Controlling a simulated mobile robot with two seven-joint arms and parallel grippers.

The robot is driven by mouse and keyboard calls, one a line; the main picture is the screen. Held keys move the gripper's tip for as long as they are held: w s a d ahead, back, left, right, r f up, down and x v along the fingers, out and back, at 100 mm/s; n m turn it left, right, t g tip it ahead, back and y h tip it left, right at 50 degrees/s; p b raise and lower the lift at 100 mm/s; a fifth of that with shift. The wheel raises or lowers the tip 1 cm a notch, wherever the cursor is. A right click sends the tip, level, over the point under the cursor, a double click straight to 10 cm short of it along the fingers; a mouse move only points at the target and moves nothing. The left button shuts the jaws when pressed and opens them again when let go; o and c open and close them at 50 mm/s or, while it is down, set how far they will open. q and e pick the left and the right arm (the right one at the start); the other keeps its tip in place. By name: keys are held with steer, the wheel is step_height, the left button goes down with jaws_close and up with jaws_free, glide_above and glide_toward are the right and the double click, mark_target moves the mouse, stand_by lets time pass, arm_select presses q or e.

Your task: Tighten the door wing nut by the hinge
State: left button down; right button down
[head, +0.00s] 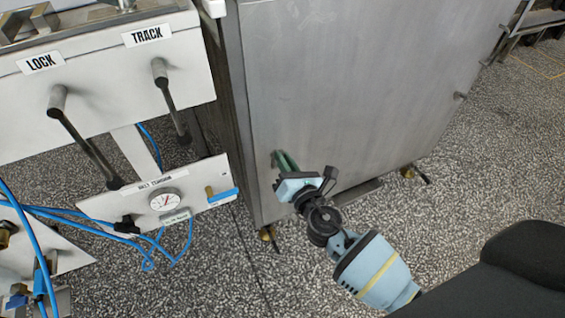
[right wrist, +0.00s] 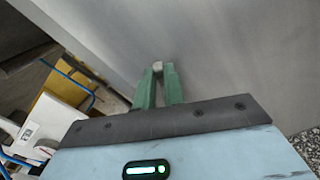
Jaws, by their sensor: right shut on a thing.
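The grey metal door (head: 350,80) fills the middle of the head view. My right gripper (head: 283,158) reaches its lower left part, close to the left edge. In the right wrist view, its two green fingers (right wrist: 158,82) are closed around a small pale metal piece (right wrist: 158,66) at the door's face. This looks like the wing nut; its wings are mostly hidden between the fingertips, and how tight it sits cannot be told. The hinge cannot be made out. My left gripper is not in view.
A small knob (head: 460,96) sticks out at the door's right. The speckled floor (head: 480,180) is clear at right.

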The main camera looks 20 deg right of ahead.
steer(key=shift+d+f+m+b, duration=0.25)
steer(key=shift+m+b, duration=0.2)
steer(key=shift+m, duration=1.65)
steer(key=shift+d+f+m+b, duration=0.1)
steer(key=shift+f+m+b, duration=0.35)
steer(key=shift+m, duration=1.65)
steer(key=shift+d+f+m+b, duration=0.2)
steer(key=shift+m+b, duration=0.3)
steer(key=shift+m, duration=1.6)
steer(key=c, duration=1.5)
jaws_free()
steer(key=s+p, duration=0.1)
steer(key=s, duration=0.6)
steer(key=shift+s+d, duration=0.15)
steer(key=shift+s, duration=0.25)
